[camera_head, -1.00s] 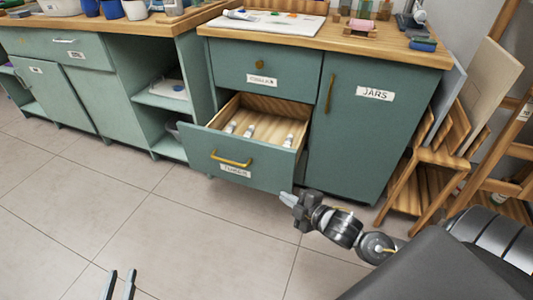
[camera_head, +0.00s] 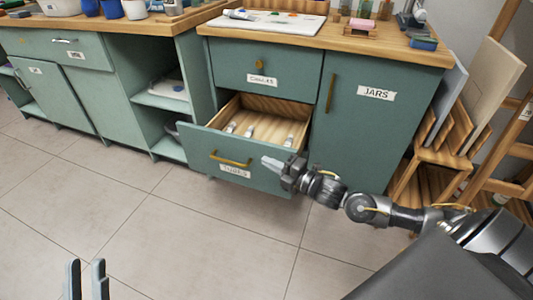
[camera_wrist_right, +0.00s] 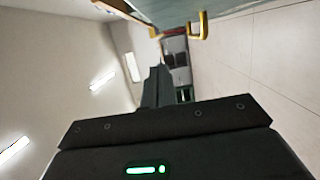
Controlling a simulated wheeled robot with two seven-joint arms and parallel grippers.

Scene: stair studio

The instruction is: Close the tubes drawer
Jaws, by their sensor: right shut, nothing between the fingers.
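The tubes drawer (camera_head: 205,148) is the lower teal drawer, pulled out, with several white tubes lying inside. Its front has a yellow bar handle (camera_head: 231,162) and a label that appears to read TUBES. My right gripper (camera_head: 268,163) is shut and empty, in front of the right part of the drawer front; I cannot tell if it touches. In the right wrist view, its shut fingers (camera_wrist_right: 157,82) point ahead, with a yellow handle (camera_wrist_right: 197,24) on a teal front beyond them. My left gripper (camera_head: 86,266) is open and empty, low at the left, far from the drawer.
Above is a shut drawer (camera_head: 282,62); to the right is a shut cabinet door (camera_head: 365,130) labelled JARS. An open shelf (camera_head: 165,102) lies left. Leaning boards on a wooden rack (camera_head: 440,160) stand right. The tiled floor (camera_head: 170,230) in front is clear.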

